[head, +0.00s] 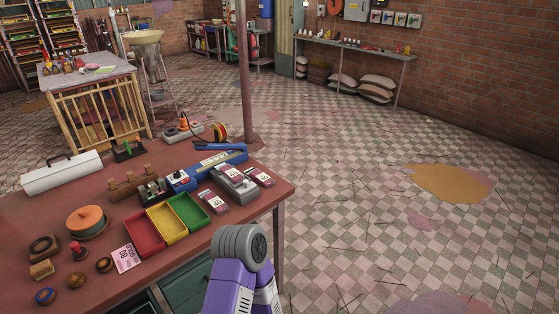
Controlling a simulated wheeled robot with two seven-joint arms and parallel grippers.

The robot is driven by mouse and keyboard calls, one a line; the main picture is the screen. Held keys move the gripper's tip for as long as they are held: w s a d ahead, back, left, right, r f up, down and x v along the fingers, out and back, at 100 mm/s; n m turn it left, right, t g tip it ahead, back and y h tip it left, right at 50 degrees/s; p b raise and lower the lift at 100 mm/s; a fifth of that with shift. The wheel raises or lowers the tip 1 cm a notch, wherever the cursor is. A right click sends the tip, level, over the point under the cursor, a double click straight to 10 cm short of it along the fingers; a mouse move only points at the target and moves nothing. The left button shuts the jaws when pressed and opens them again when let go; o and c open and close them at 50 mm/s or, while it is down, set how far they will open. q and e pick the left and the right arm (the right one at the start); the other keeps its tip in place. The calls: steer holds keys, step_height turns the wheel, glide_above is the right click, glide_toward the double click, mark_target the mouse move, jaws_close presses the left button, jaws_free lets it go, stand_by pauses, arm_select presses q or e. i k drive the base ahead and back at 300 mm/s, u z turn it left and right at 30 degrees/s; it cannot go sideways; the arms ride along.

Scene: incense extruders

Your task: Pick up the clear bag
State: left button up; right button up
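No thing here is plainly a lone clear bag. Several small packets with pale tops and dark pink labels lie near the right end of the red-brown table (170,241). One packet (213,201) lies at the front beside the green tray. Another packet (231,172) lies on a grey device (237,187). A third packet (260,178) lies to its right by the table's edge. I cannot tell if they are clear bags. A purple and grey arm link of mine shows at the bottom centre, in front of the table. Neither of my grippers is in view.
Red (145,234), yellow (168,222) and green (188,211) trays stand mid-table. A blue sealer-like tool (210,166) lies behind the packets. A white toolbox (62,175) and an orange-topped spool (87,221) are further left. The tiled floor to the right is open.

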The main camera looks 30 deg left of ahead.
mark_target(261, 177)
steer(key=i, duration=2.9)
steer(key=u, duration=2.6)
